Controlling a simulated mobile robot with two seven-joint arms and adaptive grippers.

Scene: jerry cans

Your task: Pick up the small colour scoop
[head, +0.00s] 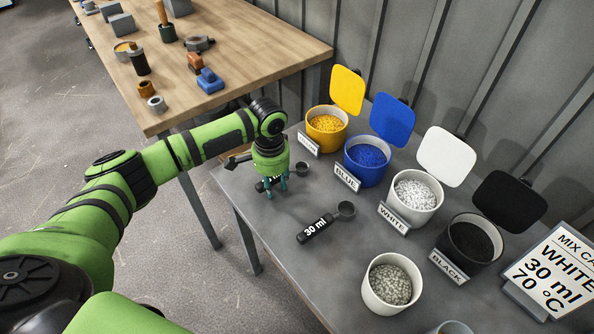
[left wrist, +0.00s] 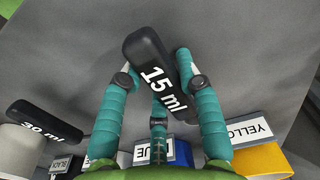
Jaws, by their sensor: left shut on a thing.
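The small colour scoop is black, with "15 ml" in white on its handle (left wrist: 152,70). In the head view its round bowl (head: 302,169) shows to the right of my left gripper (head: 274,190), near the left end of the grey table. My left gripper's teal fingers (left wrist: 158,88) are shut on the scoop's handle. I cannot tell whether the scoop still touches the table. A larger black scoop marked "30 ml" (head: 315,229) lies on the table, apart from my gripper; its handle also shows in the left wrist view (left wrist: 44,122). My right gripper is out of view.
Yellow (head: 326,130), blue (head: 366,160), white (head: 415,194) and black (head: 472,240) tubs of granules stand along the back, with labels and raised lids. A pale tub (head: 391,282) is at the front. A card (head: 555,270) reads "WHITE 30 ml 70 °C". A wooden bench (head: 255,55) stands behind.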

